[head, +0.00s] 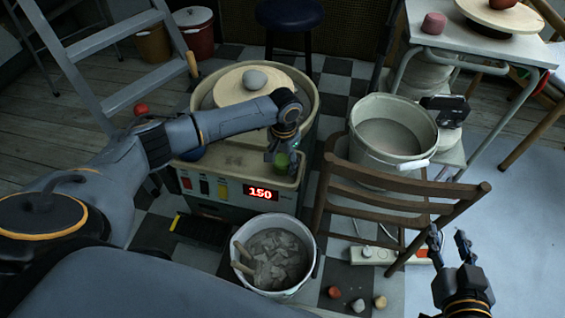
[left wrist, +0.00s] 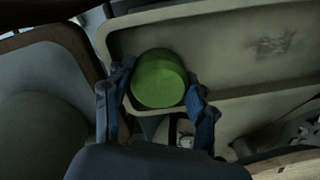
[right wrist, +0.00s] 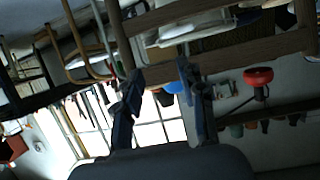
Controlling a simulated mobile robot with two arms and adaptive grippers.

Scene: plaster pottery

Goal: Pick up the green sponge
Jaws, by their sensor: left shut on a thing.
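The green sponge (left wrist: 159,79) is a short round block. It sits between the two fingers of my left gripper (left wrist: 158,108), which is shut on it. In the head view the sponge (head: 282,160) shows at the fingertips, over the right front part of the pottery wheel's tray (head: 235,158). I cannot tell whether it still touches the tray. My right gripper (head: 449,243) is open and empty at the lower right, over the pale floor.
The wheel head (head: 235,92) with a grey lump stands behind my left arm. A wooden chair (head: 395,200) and a large bucket (head: 392,137) stand right of the wheel. A bucket of grey scraps (head: 272,262) is in front. Small coloured pieces lie on the floor.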

